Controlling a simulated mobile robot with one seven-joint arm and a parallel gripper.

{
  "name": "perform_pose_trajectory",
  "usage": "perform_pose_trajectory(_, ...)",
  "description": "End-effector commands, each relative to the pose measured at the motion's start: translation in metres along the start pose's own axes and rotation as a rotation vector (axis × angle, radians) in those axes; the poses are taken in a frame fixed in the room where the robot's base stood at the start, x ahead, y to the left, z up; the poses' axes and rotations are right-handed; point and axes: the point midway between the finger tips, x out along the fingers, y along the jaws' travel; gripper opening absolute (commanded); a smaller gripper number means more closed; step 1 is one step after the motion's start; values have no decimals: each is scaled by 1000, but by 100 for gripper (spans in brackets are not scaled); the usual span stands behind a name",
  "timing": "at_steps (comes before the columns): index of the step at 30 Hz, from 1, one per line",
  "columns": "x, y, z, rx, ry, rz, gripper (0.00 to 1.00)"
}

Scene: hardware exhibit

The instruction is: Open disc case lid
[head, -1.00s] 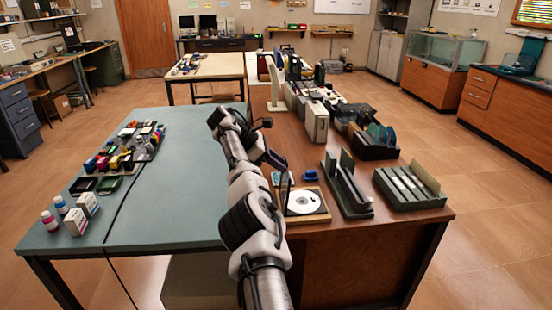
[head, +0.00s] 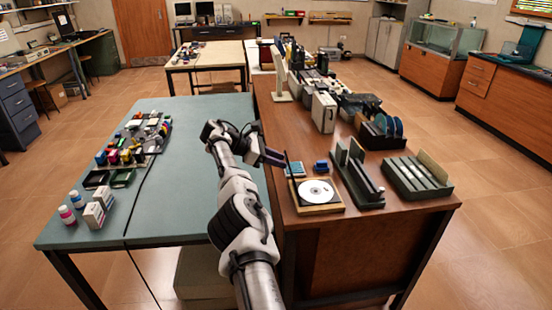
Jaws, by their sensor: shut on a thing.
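The disc case (head: 320,208) lies on the brown bench, a shallow wooden-coloured tray with a white disc (head: 317,190) in it. Its dark lid (head: 293,182) stands raised at the case's left side, seen almost edge-on, its top leaning left. My gripper (head: 280,159) is at the lid's upper end, left of the case, shut on the lid. The fingertips are small and dark here, so the exact contact is hard to see.
A small blue object (head: 321,166) sits behind the case. A dark green slotted rack (head: 368,193) stands close on its right, with a wider rack (head: 418,178) beyond. The green table (head: 180,205) left of the bench has clear space under my arm.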

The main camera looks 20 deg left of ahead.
Motion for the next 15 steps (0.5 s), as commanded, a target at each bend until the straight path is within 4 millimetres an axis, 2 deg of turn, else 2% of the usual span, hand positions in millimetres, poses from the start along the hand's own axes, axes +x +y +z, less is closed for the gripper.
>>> perform_pose_trajectory(1,6,-3,-8,-10,11,-16,0)
perform_pose_trajectory(13,6,-4,-8,-10,11,-17,0)
perform_pose_trajectory(14,6,-4,-8,-10,12,-17,36)
perform_pose_trajectory(15,6,-3,-8,-10,12,-17,41)
